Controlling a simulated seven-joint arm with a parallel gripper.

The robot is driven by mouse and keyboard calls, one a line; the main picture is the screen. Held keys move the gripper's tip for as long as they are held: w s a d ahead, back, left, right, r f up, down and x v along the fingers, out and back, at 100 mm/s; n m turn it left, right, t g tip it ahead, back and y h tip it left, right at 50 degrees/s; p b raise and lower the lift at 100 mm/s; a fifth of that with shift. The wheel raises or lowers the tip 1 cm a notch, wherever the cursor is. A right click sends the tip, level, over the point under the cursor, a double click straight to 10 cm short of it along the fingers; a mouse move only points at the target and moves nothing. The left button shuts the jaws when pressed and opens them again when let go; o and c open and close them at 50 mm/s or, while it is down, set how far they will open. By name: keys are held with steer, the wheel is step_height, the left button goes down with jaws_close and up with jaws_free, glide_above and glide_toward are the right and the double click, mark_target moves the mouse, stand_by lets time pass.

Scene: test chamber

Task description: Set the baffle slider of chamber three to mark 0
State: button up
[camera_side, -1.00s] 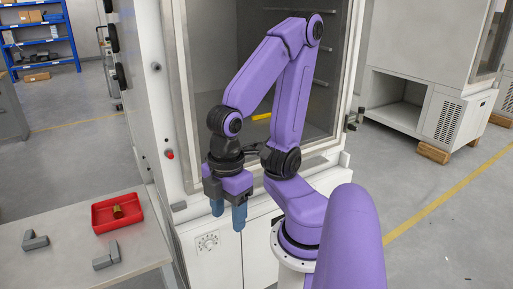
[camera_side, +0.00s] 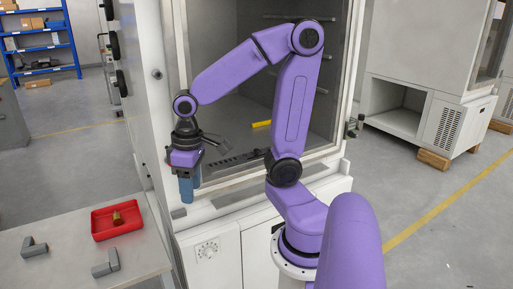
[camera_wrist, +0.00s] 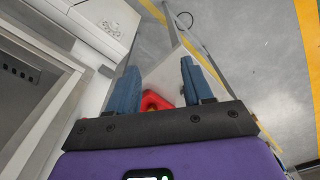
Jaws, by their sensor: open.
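The open chamber (camera_side: 235,110) has a grey interior behind a pale frame. A dark slotted strip (camera_side: 235,158) lies along its floor near the front; a dark slotted strip also shows at the left of the wrist view (camera_wrist: 20,68). I cannot make out a slider knob or marks on it, nor any chamber number. My gripper (camera_side: 187,190) has blue fingers pointing down, in front of the chamber's left front edge, left of the strip. In the wrist view my gripper (camera_wrist: 158,85) is open, with nothing between the fingers.
A red tray (camera_side: 98,232) holding a brass-coloured piece (camera_side: 117,218) stands on a grey table at the left, beside grey L-shaped blocks (camera_side: 106,263). A yellow bar (camera_side: 261,124) lies inside the chamber. A white dial (camera_side: 207,249) is on the cabinet front.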

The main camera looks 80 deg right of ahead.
steer(key=w+d+m, duration=0.5)
steer(key=d+m, duration=0.3)
steer(key=d, duration=0.3)
step_height(320, 180, up, 5)
steer(key=m, duration=1.2)
glide_above(256, 153)
steer(key=d, duration=0.1)
steer(key=shift+g, duration=0.3)
step_height(256, 153, down, 18)
steer(key=shift+d+r, duration=0.1)
steer(key=shift+r, duration=0.1)
